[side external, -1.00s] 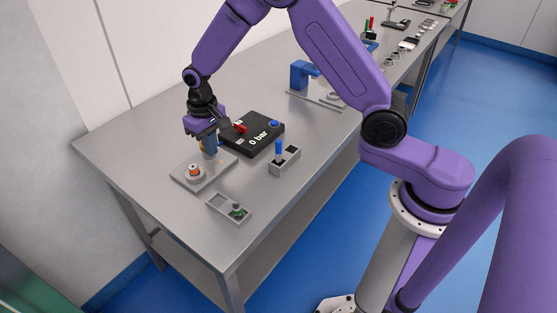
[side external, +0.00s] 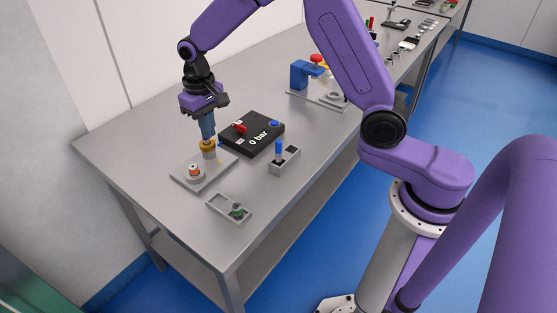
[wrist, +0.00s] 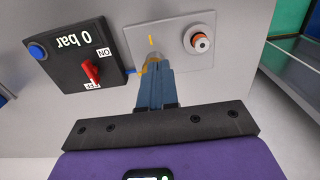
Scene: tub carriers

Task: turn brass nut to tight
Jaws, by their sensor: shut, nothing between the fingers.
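The brass nut (side external: 207,147) sits on an upright fitting on a grey base plate (side external: 184,178). My gripper (side external: 208,137) points down just above the nut, its blue fingers together and empty. In the wrist view, the fingertips (wrist: 154,68) cover most of the nut, and only a bit of brass shows past them. A yellow mark (wrist: 151,41) lies on the plate beside the fitting. I cannot tell whether the fingertips touch the nut's top.
A black box (side external: 254,134) reading "0 bar", with a red switch and blue button, stands close by. An orange-ringed post (side external: 194,170) shares the plate. A grey holder (side external: 285,161) with a blue peg and a small tray (side external: 229,208) are nearer the front edge.

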